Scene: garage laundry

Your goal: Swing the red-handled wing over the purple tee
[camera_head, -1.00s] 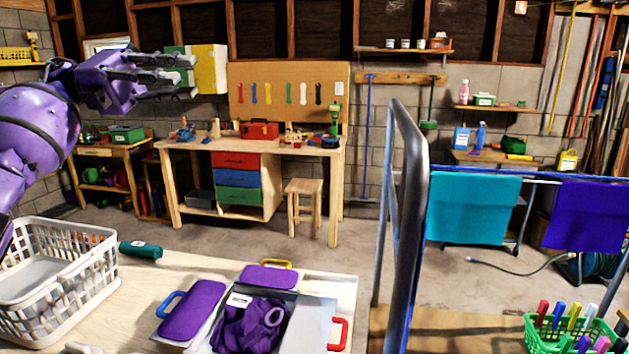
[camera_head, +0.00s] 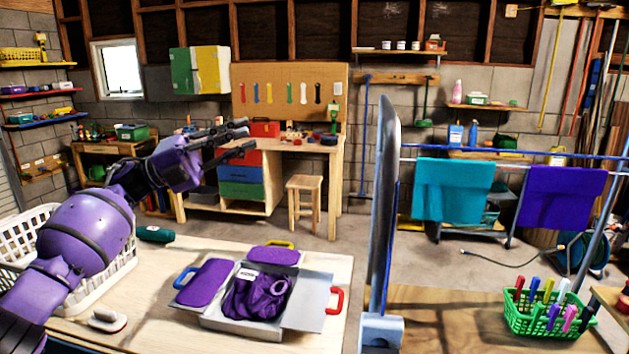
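The folding board (camera_head: 237,324) lies on the light wooden table with the bundled purple tee (camera_head: 256,297) on its middle. The red-handled wing (camera_head: 308,303) is a flat grey panel spread out to the right, with its red handle (camera_head: 334,300) at the outer edge. The blue-handled wing (camera_head: 206,283) on the left and the yellow-handled wing (camera_head: 274,256) at the back have purple faces and lie outward. My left gripper (camera_head: 240,138) is raised above and behind the board, fingers apart and empty, touching nothing. My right gripper is out of view.
A white laundry basket (camera_head: 112,262) stands at the table's left, partly behind my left arm. A dark green roll (camera_head: 155,234) and an iron-like item (camera_head: 107,320) lie nearby. A tall grey upright (camera_head: 384,200) rises right of the board. A green marker basket (camera_head: 545,318) stands farther right.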

